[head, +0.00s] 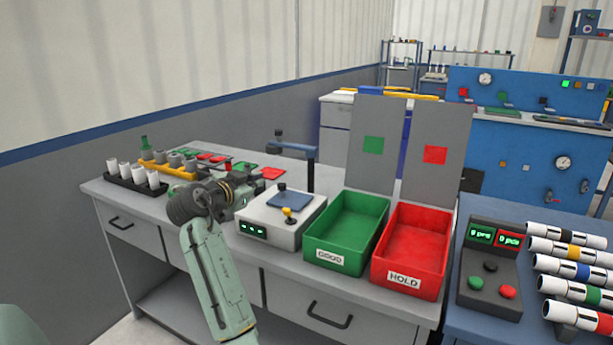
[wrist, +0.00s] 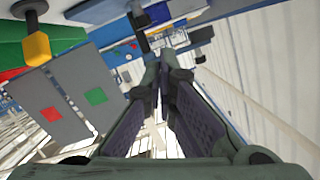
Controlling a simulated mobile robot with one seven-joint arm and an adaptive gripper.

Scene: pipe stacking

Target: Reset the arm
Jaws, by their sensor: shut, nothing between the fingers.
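My gripper (wrist: 165,72) is shut and empty; its two long fingers come together at the tips in the middle of the wrist view. In the head view my arm rises from the bottom and bends over the left part of the grey bench (head: 170,212). The gripper end there is partly hidden by my own wrist, just left of the white tester box (head: 283,222). It is above the bench and holds nothing.
A green GOOD bin (head: 325,260) and a red HOLD bin (head: 388,284) stand empty right of the tester, which has a yellow knob (head: 287,212). A black rack (head: 130,184) of white pieces stands left. Banded pipes (head: 569,270) lie far right.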

